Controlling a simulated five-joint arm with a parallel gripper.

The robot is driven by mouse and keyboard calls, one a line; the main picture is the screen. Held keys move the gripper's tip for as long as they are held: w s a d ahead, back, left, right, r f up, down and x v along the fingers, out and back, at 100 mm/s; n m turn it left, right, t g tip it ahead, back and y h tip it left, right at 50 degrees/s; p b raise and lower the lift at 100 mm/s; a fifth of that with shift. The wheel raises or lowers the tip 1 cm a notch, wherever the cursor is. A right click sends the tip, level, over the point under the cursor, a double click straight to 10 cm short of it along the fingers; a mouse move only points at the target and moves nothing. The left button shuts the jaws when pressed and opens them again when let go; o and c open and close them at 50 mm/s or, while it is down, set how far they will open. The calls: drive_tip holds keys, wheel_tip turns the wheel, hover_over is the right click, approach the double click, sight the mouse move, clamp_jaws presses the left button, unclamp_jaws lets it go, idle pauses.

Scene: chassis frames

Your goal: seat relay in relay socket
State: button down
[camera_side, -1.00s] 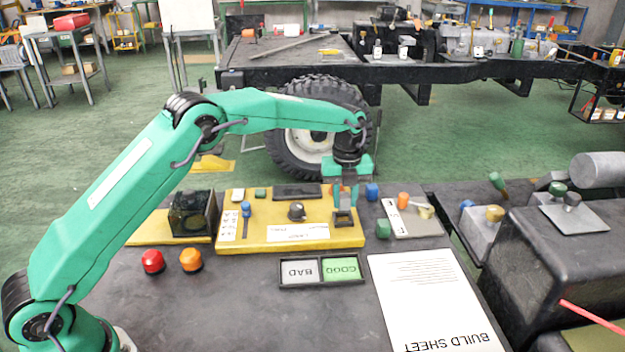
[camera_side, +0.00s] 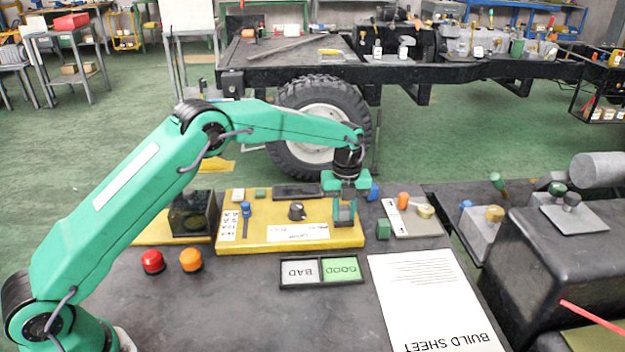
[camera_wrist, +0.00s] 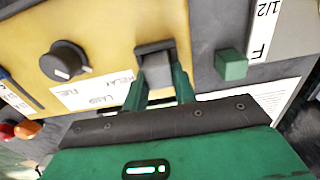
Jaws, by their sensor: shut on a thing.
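My gripper (camera_side: 344,219) is low over the right end of the yellow board (camera_side: 258,247). In the wrist view its green fingers (camera_wrist: 160,93) are shut on a grey block, the relay (camera_wrist: 157,70). The relay is at the dark-rimmed relay socket (camera_wrist: 153,47), and the rim shows around its far end. I cannot tell how deep the relay sits in it. In the side view the fingers cover most of the socket and relay.
A black knob (camera_side: 296,211) and a blue lever (camera_side: 246,210) are on the board. A green cube (camera_side: 383,229) stands just right of it. A GOOD/BAD tray (camera_side: 312,285) lies in front. A dark box (camera_side: 192,214) is at the left.

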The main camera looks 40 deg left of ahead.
sight(344, 209)
drive_tip(key=shift+f, duration=0.7)
drive_tip(key=c, duration=1.3)
unclamp_jaws()
drive_tip(key=shift+c, duration=0.2)
drive_tip(key=shift+o, duration=1.1)
drive_tip(key=shift+s, duration=0.1)
drive_tip(key=shift+a, duration=0.15)
wheel_tip(344, 209, up, 14)
drive_tip(key=shift+f, duration=0.15)
